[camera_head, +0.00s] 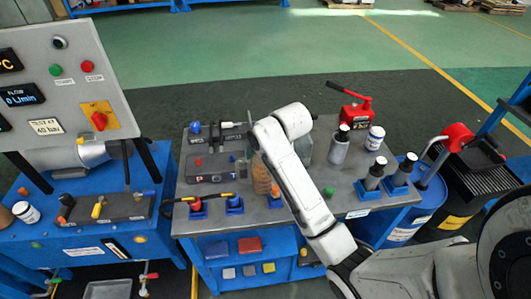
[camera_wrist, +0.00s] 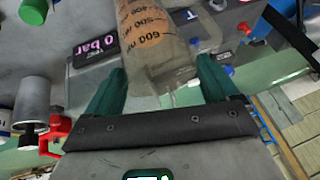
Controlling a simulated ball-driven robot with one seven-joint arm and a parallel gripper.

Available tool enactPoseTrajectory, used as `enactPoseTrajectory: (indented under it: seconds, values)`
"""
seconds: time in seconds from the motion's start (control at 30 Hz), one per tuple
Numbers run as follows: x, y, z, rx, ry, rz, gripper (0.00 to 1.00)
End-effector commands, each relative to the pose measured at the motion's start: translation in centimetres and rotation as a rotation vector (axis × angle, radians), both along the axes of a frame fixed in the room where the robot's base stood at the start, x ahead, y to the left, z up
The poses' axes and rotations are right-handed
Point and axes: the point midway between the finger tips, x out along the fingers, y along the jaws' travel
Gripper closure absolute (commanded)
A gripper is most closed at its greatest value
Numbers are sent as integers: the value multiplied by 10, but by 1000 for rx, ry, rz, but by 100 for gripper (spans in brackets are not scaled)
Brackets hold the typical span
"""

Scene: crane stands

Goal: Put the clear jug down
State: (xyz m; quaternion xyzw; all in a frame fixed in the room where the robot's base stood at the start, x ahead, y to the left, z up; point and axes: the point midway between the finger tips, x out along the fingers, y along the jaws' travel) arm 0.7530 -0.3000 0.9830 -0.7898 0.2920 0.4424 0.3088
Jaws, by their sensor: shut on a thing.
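The clear jug (camera_wrist: 150,40) shows in the wrist view, with an orange band of dark volume marks up its side. It lies between the two teal fingers of my gripper (camera_wrist: 162,88), which is shut on it. In the head view my white arm reaches over the grey bench top (camera_head: 345,188) and hides most of the gripper. An amber, ribbed-looking shape (camera_head: 262,178) beside the arm may be part of the jug. I cannot tell whether the jug's base touches the bench.
Grey hydraulic blocks (camera_head: 210,167) and blue-based fittings (camera_head: 234,203) fill the left. A small green knob (camera_head: 328,192) sits near the front. Some bare top shows between.

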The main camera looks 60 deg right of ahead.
Motion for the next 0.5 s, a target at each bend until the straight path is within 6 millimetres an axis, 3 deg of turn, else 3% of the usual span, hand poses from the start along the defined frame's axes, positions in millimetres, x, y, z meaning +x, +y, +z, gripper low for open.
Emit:
enactPoseTrajectory:
  seconds: [0.37, 0.4, 0.5]
  values:
    - [0, 0, -3, -2, -2, 1, 95]
    - [0, 0, -4, -1, 0, 1, 10]
    - [0, 0, -4, -1, 0, 1, 0]
